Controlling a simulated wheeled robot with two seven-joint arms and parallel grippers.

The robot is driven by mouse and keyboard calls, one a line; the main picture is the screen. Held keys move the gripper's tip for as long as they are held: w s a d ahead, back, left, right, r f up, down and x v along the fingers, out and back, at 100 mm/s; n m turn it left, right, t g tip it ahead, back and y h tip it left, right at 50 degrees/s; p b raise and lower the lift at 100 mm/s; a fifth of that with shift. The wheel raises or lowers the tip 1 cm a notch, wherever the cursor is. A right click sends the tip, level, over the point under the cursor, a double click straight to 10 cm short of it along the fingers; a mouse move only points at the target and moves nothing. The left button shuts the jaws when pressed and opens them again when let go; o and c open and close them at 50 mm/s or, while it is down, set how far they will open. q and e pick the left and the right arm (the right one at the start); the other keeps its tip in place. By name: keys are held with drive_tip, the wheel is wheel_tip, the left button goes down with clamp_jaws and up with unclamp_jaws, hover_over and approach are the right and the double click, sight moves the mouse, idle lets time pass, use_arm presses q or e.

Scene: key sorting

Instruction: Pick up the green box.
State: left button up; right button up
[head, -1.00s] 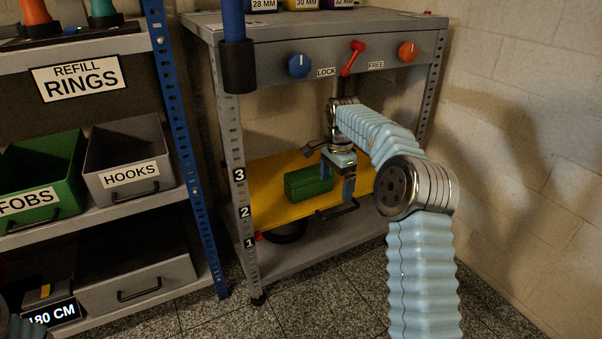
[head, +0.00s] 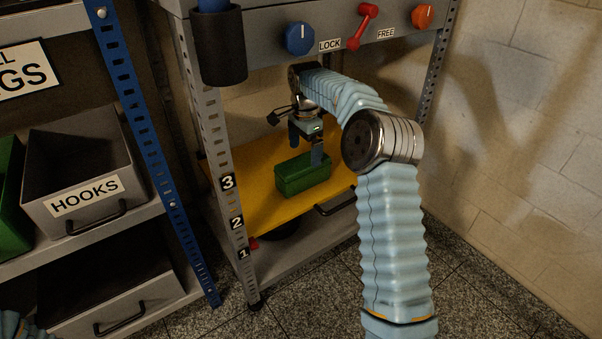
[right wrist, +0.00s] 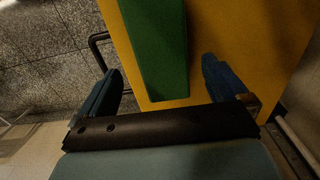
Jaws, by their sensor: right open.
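The green box (head: 303,178) lies on a yellow shelf board (head: 262,212) in the lower part of the grey metal stand. My right gripper (head: 305,150) is open just above the box, pointing down. One finger overlaps the box's right part in the head view. In the right wrist view, the green box (right wrist: 158,45) extends into the space between the two spread fingers (right wrist: 165,90), with a gap on each side. Whether a finger touches it cannot be told. My left gripper is not in view.
A dark handle (head: 337,205) sticks out at the yellow board's front edge. Above are a blue knob (head: 299,39), a red lever (head: 362,27) and an orange knob (head: 422,17). A perforated post (head: 208,140) stands left of the board. A HOOKS bin (head: 85,190) is further left.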

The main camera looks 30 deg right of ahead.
sight(305, 161)
wheel_tip(305, 161, down, 5)
drive_tip(key=shift+r+b, duration=0.1)
drive_tip(key=shift+b, duration=0.4)
drive_tip(key=f+b, duration=0.1)
drive_tip(key=f, duration=0.1)
drive_tip(key=f+b, duration=0.1)
drive_tip(key=f, duration=0.2)
drive_tip(key=shift+w+a+f, duration=0.1)
drive_tip(key=shift+a+f, duration=0.05)
drive_tip(key=shift+a, duration=0.05)
drive_tip(key=c, duration=1.3)
